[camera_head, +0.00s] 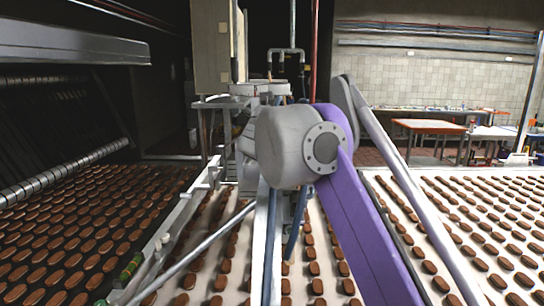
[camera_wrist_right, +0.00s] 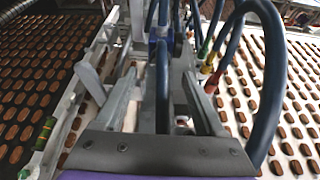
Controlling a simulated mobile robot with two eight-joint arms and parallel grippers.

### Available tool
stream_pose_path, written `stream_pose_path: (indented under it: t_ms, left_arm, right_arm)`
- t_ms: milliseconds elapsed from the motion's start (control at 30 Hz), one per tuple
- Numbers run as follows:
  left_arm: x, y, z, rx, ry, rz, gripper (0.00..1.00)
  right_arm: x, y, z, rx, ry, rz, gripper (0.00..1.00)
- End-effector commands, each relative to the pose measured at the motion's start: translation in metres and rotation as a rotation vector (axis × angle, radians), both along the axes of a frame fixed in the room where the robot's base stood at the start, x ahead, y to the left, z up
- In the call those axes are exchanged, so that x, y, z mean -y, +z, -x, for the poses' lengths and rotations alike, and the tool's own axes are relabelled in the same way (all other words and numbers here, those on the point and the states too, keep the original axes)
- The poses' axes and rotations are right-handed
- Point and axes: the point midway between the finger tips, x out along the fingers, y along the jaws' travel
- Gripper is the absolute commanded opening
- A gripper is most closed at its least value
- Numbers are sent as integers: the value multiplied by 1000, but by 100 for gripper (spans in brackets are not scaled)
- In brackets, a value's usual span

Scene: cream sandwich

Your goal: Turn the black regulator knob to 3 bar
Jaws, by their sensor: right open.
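My right gripper (camera_wrist_right: 158,80) is open in the right wrist view, with one grey finger on each side of a blue upright hose or pipe (camera_wrist_right: 162,75). I cannot tell whether the fingers touch it. A small dark part (camera_wrist_right: 178,42) sits at the top between the fingers; I cannot tell whether it is the black regulator knob. No pressure scale can be read. In the head view my purple right arm and its grey joint cover the machine's middle and hide the right gripper. My left gripper is in neither view.
Thick blue hoses (camera_wrist_right: 270,85) loop close on the right of my right gripper, with red and yellow fittings (camera_wrist_right: 213,82) beside it. A metal frame (camera_head: 180,215) and conveyors with brown biscuits (camera_head: 60,240) lie on both sides. A grey cabinet (camera_head: 212,45) stands behind.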

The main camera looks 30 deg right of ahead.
Motion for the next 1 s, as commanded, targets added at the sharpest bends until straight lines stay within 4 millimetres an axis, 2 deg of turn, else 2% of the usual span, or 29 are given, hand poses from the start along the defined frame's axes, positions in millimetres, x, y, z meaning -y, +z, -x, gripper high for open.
stream_pose_path:
  t_ms: [100,300,500,733,767,1000]
  left_arm:
    - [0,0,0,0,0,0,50]
    - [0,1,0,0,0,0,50]
    - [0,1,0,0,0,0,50]
    - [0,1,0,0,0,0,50]
    - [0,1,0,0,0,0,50]
    - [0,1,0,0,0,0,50]
  right_arm:
    - [12,-9,-19,1,-3,-1,72]
    - [26,-20,-42,1,-2,-1,72]
    - [30,-24,-50,1,1,-1,72]
    - [30,-25,-50,1,1,-1,72]
    - [30,-25,-50,1,1,-1,68]
    - [30,-25,-50,1,1,-1,25]
